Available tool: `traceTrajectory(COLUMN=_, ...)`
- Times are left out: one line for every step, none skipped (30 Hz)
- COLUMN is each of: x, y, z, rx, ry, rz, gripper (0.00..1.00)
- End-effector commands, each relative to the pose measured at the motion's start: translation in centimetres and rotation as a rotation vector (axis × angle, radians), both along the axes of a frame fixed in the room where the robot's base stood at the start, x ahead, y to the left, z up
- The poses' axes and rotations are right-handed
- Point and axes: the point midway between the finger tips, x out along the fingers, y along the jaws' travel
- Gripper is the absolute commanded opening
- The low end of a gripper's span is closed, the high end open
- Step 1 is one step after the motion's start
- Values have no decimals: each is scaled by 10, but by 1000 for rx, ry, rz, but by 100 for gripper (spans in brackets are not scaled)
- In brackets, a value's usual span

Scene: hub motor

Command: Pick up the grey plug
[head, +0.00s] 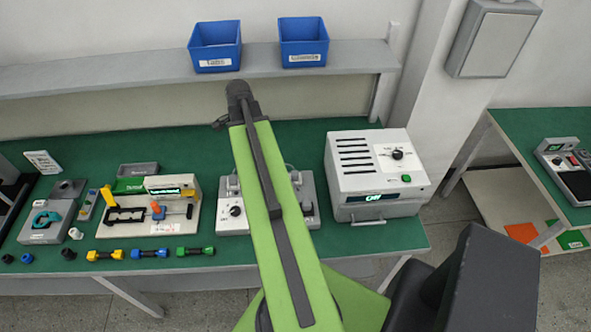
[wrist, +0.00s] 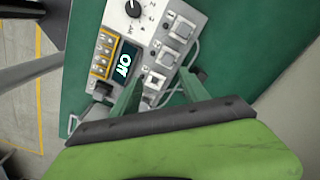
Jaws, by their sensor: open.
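A small light-grey cylindrical piece (head: 75,233), which looks like the grey plug, stands on the green bench at the left in the head view, beside the teal-topped fixture. My gripper (wrist: 160,88) is open in the wrist view, with its two dark green fingers apart over a light panel. I see nothing held between them. In the head view my green arm reaches up over the bench, and its dark end is far to the right of the grey piece. I cannot make out the plug in the wrist view.
A teal-topped fixture (head: 44,220) and several dark and coloured pieces, such as a green-ended one (head: 195,251), lie near. A white box with a display (head: 345,212) stands right of my arm. Blue bins (head: 215,52) sit on the shelf. The wrist view's panel has a lit display (wrist: 124,64).

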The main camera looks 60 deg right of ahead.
Motion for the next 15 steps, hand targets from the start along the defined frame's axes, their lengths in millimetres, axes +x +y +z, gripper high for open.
traceTrajectory(x=-27, y=-37, z=14, rx=0, ry=0, rz=-173, gripper=53)
traceTrajectory(x=-42, y=-54, z=17, rx=0, ry=0, rz=-266, gripper=53)
traceTrajectory(x=-60, y=-72, z=20, rx=1, ry=0, rz=-376, gripper=53)
traceTrajectory(x=-73, y=-83, z=22, rx=1, ry=0, rz=-448, gripper=53)
traceTrajectory(x=-83, y=-93, z=24, rx=1, ry=0, rz=-510, gripper=53)
traceTrajectory(x=-95, y=-103, z=25, rx=1, ry=0, rz=-577, gripper=53)
traceTrajectory(x=-103, y=-109, z=26, rx=1, ry=0, rz=-617, gripper=53)
traceTrajectory(x=-108, y=-113, z=26, rx=1, ry=0, rz=-649, gripper=53)
traceTrajectory(x=-113, y=-117, z=27, rx=1, ry=0, rz=-678, gripper=53)
traceTrajectory(x=-116, y=-119, z=26, rx=1, ry=0, rz=-692, gripper=53)
traceTrajectory(x=-117, y=-119, z=26, rx=1, ry=0, rz=-700, gripper=53)
traceTrajectory(x=-118, y=-120, z=26, rx=0, ry=0, rz=-704, gripper=53)
traceTrajectory(x=-118, y=-120, z=25, rx=0, ry=0, rz=-704, gripper=53)
traceTrajectory(x=-117, y=-120, z=24, rx=0, ry=0, rz=-703, gripper=53)
traceTrajectory(x=-117, y=-119, z=21, rx=0, ry=0, rz=-702, gripper=53)
